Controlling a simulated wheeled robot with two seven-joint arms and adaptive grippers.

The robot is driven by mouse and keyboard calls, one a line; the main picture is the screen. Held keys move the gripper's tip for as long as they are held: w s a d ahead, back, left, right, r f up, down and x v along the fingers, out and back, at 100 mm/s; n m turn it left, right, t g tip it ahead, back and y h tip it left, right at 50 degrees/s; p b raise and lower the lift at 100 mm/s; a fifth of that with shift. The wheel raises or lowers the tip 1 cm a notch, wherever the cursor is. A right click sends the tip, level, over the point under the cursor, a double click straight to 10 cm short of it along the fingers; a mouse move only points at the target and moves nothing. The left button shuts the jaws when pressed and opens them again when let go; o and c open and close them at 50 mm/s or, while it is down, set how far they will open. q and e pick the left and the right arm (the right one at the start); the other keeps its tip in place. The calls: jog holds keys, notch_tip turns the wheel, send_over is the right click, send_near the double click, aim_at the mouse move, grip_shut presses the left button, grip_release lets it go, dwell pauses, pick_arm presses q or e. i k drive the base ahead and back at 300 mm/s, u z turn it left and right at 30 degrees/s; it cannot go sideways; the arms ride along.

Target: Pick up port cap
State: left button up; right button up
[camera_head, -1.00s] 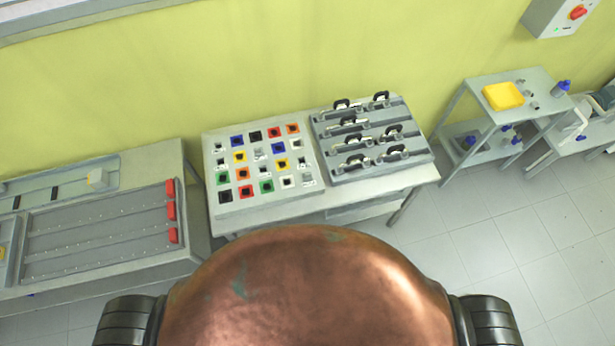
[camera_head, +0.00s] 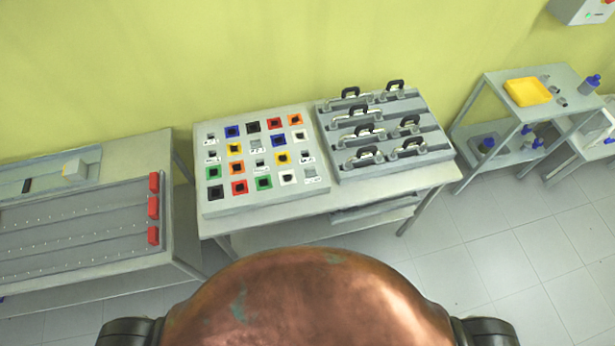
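No thing can be told for certain as the port cap at this size. A light grey board (camera_head: 320,186) on the middle table holds rows of small square pieces in black, red, blue, green, yellow, orange and white. To its right, a grey stepped rack (camera_head: 386,91) holds several pieces with black arched handles, one of them a front handled piece (camera_head: 364,157). Neither of my grippers is in view. My copper-coloured body fills the bottom middle and hides the floor there.
The middle table (camera_head: 330,203) stands against the yellow-green wall. A left table (camera_head: 165,253) carries a grey panel with red blocks (camera_head: 154,208). At right, a small shelf table (camera_head: 497,94) holds a yellow tray (camera_head: 528,91). Tiled floor (camera_head: 490,260) is clear at right front.

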aim_at(309, 172)
jog(key=u, duration=3.05)
jog(key=k, duration=0.8)
jog(key=z, duration=1.55)
